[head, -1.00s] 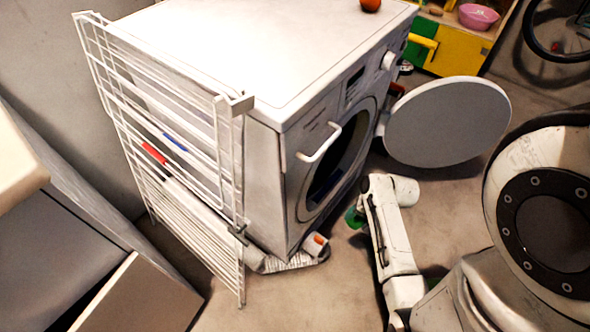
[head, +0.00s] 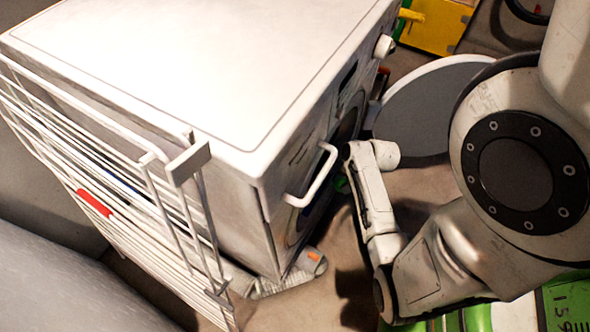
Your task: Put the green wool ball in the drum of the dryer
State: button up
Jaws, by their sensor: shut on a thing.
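The white dryer (head: 230,85) fills the upper middle of the head view, and its front faces right. Its round door (head: 425,110) is swung open to the right. The dark drum opening (head: 349,122) shows at a steep angle, partly hidden by the dryer's edge and my arm. My gripper (head: 343,180) is beside the dryer front, at the lower part of the opening. I cannot tell whether the ball is inside the rim.
A white drying rack (head: 150,215) stands against the dryer's left side. A yellow-green cabinet (head: 436,25) stands behind.

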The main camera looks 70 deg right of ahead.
jog(key=w+d+b, duration=0.4)
jog(key=w, duration=1)
notch_tip(320, 180, down, 6)
jog(key=b, duration=0.4)
jog(key=shift+w+d+f+b, duration=0.1)
jog(key=shift+d+f+b, duration=0.05)
jog(key=shift+f+b, duration=0.15)
jog(key=shift+w+d+f+b, duration=0.1)
jog(key=shift+w+f+b, duration=0.15)
jog(key=shift+b, duration=0.25)
jog(key=o, duration=1)
